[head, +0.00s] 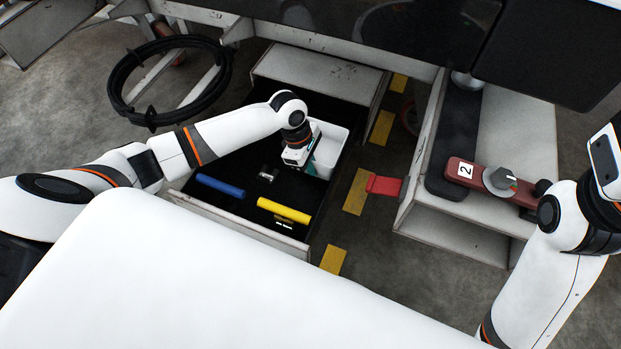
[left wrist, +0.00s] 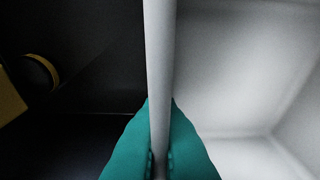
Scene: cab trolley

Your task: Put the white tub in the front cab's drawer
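The white tub (head: 332,143) is inside the open black-lined drawer (head: 215,222), at its right rear in the head view. In the left wrist view, the tub's wall (left wrist: 159,60) stands edge-on between the two teal fingers of my left gripper (left wrist: 160,150), which are close against it on both sides. The tub's pale inside shows to the right of the wall. My left gripper (head: 308,160) reaches down at the tub's left side in the head view, its fingertips partly hidden. My right arm is at the right edge, and its fingers are not visible.
A blue cylinder (head: 220,186) and a yellow cylinder (head: 284,210) lie towards the drawer's front. A red bar labelled 2 (head: 490,183) with a grey knob is on the right cab unit. A red tab (head: 384,185) sticks out beside it. A black ring (head: 170,82) hangs at upper left.

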